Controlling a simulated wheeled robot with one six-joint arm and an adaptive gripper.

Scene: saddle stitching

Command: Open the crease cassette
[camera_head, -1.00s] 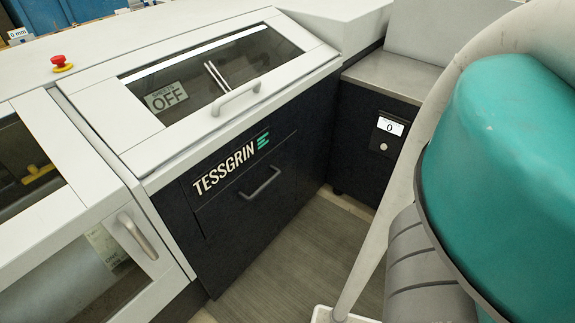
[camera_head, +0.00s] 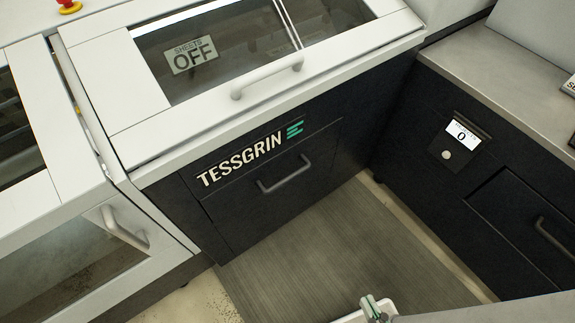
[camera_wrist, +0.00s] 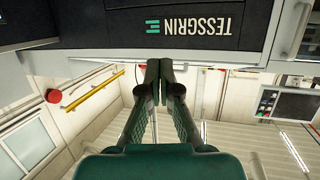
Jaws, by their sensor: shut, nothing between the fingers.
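A dark drawer front (camera_head: 245,215) with a grey bar handle (camera_head: 284,175) sits under the TESSGRIN lettering (camera_head: 250,152) on the machine. It looks shut, flush with the panel around it. No label naming the crease cassette is readable. My gripper (camera_wrist: 159,68) shows in the wrist view with its two dark fingertips together and nothing between them. It points toward the machine's dark front (camera_wrist: 110,32), where the lettering (camera_wrist: 190,27) appears upside down. The fingers look apart from the panel; the exact gap cannot be told.
A side cabinet (camera_head: 490,165) with a display reading 0 (camera_head: 462,135) stands right. The grey floor mat (camera_head: 310,250) before the drawer is mostly clear.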

